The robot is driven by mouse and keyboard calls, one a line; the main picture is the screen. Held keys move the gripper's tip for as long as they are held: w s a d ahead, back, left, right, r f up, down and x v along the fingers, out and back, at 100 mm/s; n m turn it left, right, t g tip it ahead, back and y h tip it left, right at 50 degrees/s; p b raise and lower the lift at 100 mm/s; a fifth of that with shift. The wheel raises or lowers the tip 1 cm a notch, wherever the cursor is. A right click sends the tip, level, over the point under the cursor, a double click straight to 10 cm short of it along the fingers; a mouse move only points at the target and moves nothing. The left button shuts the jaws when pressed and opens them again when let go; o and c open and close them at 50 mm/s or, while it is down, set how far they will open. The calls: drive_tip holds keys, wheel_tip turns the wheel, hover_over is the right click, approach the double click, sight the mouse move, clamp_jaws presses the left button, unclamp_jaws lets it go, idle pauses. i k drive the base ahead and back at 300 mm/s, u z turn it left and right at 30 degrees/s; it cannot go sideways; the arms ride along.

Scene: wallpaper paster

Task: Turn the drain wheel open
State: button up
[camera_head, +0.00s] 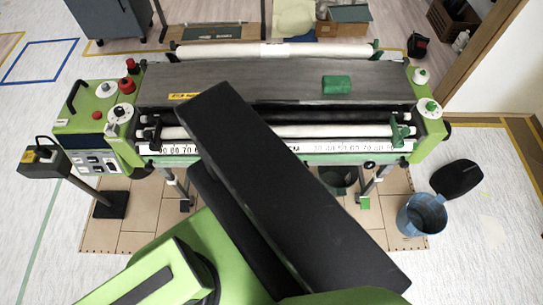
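The wallpaper paster (290,85) stands ahead of me, a long machine with green ends and white rollers. A small dark round knob (369,164) sits under its front edge at the right, by the right front leg. It may be the drain wheel, but it is too small to tell, and its turn position cannot be read. A white dial with a green knob (429,107) is on the right end, and a similar dial (121,112) is on the left end. My dark arm links cover the middle of the machine's front. My gripper does not show.
A blue bucket (422,215) and its dark lid (457,178) stand on the floor at the right. A dark container (336,180) is under the machine. A post with a box (42,162) stands at the left. Brown boards (140,215) lie underneath.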

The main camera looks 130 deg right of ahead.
sight(369, 165)
drive_tip(key=z, duration=4.5)
drive_tip(key=i, duration=0.1)
drive_tip(key=u, duration=1.05)
drive_tip(key=k, duration=0.2)
drive_tip(key=z, duration=0.95)
drive_tip(key=k, duration=0.8)
drive_tip(key=z, duration=0.35)
drive_tip(key=k, duration=0.95)
drive_tip(key=u, duration=0.15)
drive_tip(key=i, duration=0.9)
drive_tip(key=z, duration=0.1)
